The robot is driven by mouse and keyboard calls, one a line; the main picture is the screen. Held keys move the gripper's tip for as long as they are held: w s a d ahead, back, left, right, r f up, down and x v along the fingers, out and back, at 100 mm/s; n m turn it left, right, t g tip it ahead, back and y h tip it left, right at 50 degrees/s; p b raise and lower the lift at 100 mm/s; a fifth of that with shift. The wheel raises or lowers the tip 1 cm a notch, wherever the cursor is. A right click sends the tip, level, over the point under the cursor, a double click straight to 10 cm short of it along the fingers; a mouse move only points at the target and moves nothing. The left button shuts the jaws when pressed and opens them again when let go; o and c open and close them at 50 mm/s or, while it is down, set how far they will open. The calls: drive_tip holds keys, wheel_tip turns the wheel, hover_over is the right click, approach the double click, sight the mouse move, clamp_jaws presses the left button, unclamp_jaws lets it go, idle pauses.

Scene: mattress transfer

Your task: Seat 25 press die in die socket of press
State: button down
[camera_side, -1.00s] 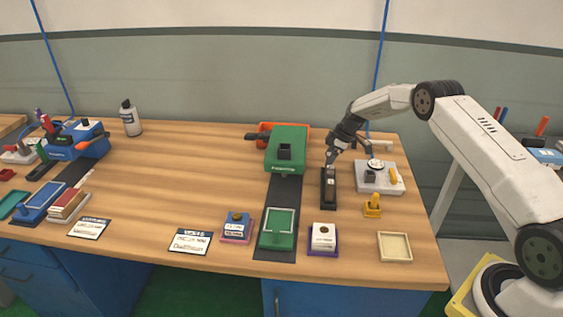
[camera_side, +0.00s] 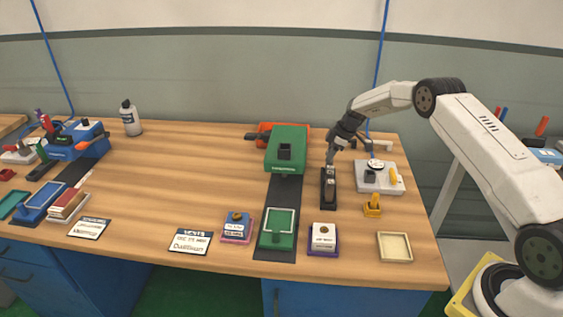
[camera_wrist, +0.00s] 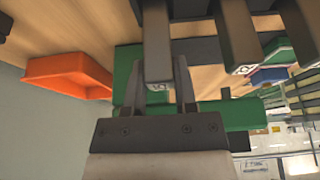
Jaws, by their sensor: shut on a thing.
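My gripper (camera_side: 331,161) is above the back end of a black die rack (camera_side: 329,203) on the right half of the bench. In the wrist view, its two fingers (camera_wrist: 157,92) are shut on a dark grey bar-shaped die (camera_wrist: 155,40) with a small pale mark on its end. The mark is too small to read. Other similar dies (camera_wrist: 239,35) stand beside it in the wrist view. The green press (camera_side: 287,139) with a dark square part stands left of the gripper. I cannot make out its die socket.
An orange tray (camera_side: 270,128) lies behind the press; it also shows in the wrist view (camera_wrist: 65,73). A grey plate (camera_side: 367,185) with small parts and a yellow stand (camera_side: 372,210) are right of the rack. A green-framed pad (camera_side: 277,238) lies in front.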

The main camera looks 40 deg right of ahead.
wheel_tip(320, 180, up, 3)
drive_tip(key=shift+s+f, duration=0.1)
drive_tip(key=shift+s+a+r, duration=0.1)
drive_tip(key=shift+s+r, duration=0.15)
drive_tip(key=s+a+r, duration=0.3)
drive_tip(key=s+r, duration=0.5)
drive_tip(key=s, duration=0.4)
drive_tip(key=shift+s+a+r, duration=0.3)
drive_tip(key=shift+s+r, duration=0.1)
drive_tip(key=shift+w, duration=0.15)
drive_tip(key=w+a+r, duration=1.2)
drive_tip(key=w+a, duration=0.2)
drive_tip(key=w, duration=0.2)
drive_tip(key=shift+s+d+f, duration=0.1)
drive_tip(key=shift+d+f, duration=0.05)
drive_tip(key=shift+f, duration=2.4)
drive_tip(key=shift+s+d+f, duration=0.1)
drive_tip(key=shift+f, duration=2.45)
